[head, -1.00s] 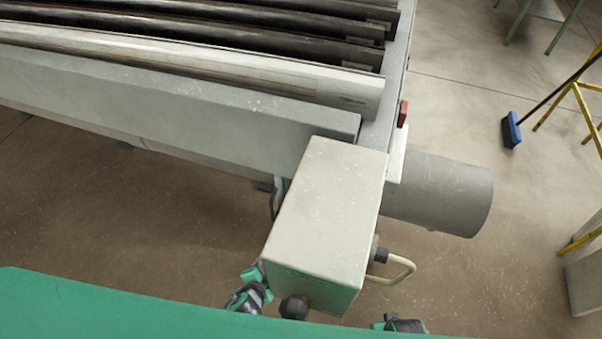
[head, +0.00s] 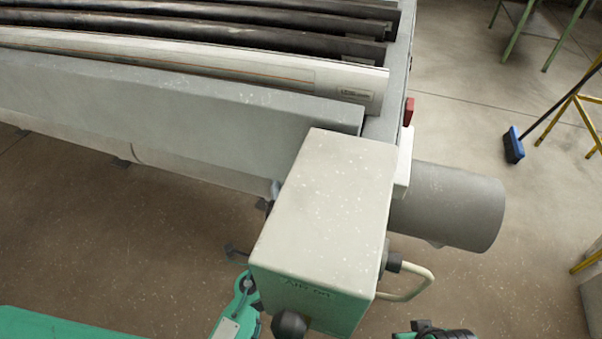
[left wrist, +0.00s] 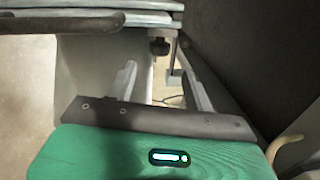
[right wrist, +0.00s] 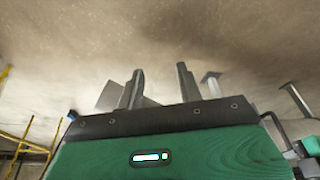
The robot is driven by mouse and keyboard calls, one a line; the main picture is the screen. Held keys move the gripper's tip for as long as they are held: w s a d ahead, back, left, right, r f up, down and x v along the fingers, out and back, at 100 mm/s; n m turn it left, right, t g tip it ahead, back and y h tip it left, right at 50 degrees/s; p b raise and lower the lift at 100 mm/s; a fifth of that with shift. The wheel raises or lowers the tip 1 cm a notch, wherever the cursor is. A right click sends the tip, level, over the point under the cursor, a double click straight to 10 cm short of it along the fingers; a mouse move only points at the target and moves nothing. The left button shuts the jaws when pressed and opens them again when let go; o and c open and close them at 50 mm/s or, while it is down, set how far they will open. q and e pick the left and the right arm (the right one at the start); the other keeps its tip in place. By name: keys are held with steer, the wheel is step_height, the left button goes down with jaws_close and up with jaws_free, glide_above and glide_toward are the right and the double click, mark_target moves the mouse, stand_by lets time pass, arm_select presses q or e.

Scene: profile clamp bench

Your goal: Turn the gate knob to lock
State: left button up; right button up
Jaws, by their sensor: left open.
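A round black knob (head: 289,325) sits low on the front of a pale grey box (head: 328,200) at the end of the bench. My left arm's green part shows just left of the box in the head view; its fingertips are not clear there. In the left wrist view my left gripper (left wrist: 160,82) is open, its fingers apart. A dark knob (left wrist: 158,46) hangs beyond and between them under a ledge; I cannot tell if it is the same knob. My right gripper (right wrist: 161,80) is open and empty, facing bare floor.
A cable loop (head: 418,284) sticks out from the box's right side. A thick grey cylinder (head: 450,208) juts right behind it. Long profiles (head: 200,58) lie on the bench. A blue broom (head: 513,146) and yellow stand are at the right.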

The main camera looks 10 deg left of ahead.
arm_select(q)
steer(key=p+x, duration=0.1)
steer(key=x, duration=0.8)
steer(key=shift+p, duration=0.4)
steer(key=shift+x, duration=0.9)
arm_select(e)
steer(key=shift+g, duration=0.4)
steer(key=shift+s+x, duration=0.2)
steer(key=shift+x, duration=1.05)
steer(key=shift+s+x, duration=0.15)
steer(key=shift+x, duration=1.15)
steer(key=shift+d+f, duration=0.1)
arm_select(q)
steer(key=c, duration=0.9)
